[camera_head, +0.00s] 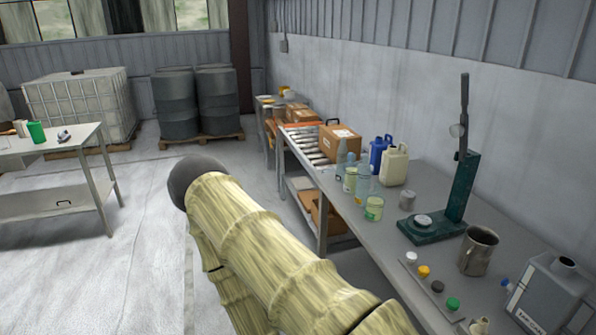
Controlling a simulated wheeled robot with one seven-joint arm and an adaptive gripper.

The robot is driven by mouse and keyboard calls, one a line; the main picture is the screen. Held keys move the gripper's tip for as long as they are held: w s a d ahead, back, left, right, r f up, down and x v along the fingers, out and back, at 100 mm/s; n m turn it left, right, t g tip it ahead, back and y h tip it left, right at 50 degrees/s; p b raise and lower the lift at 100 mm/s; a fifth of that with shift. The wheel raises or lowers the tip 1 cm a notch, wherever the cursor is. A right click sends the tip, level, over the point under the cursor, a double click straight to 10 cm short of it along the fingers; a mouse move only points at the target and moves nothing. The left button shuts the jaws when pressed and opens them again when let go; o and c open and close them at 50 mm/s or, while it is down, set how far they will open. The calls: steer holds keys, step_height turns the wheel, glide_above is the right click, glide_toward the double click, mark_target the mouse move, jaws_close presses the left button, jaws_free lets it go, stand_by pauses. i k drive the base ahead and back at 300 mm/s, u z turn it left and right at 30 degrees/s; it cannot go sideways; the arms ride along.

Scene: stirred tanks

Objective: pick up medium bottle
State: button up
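A group of small bottles stands on the long grey bench at the right. A clear bottle (363,185) with a narrowed top stands in the group. A jar with a pale yellow-green band (374,209) is in front of it, nearer to me. Another similar container (350,181) stands behind and to the left, with a further clear bottle (341,157) beyond. I cannot tell for sure which of these is the medium bottle. My arm, in a ribbed yellowish cover, crosses the lower middle, left of the bench. My gripper is not in this view.
Near the group on the bench (405,240) are a blue jug (379,152), a cream canister (395,165), a cardboard box (340,143) and a green stand (460,190). A metal mug (479,250) and grey container (549,295) are nearer. A table (60,150) stands left; floor between is clear.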

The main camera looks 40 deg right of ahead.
mark_target(351, 166)
steer(key=u, duration=0.3)
steer(key=i, duration=1.8)
steer(key=z, duration=0.75)
steer(key=i, duration=0.85)
steer(key=z, duration=1)
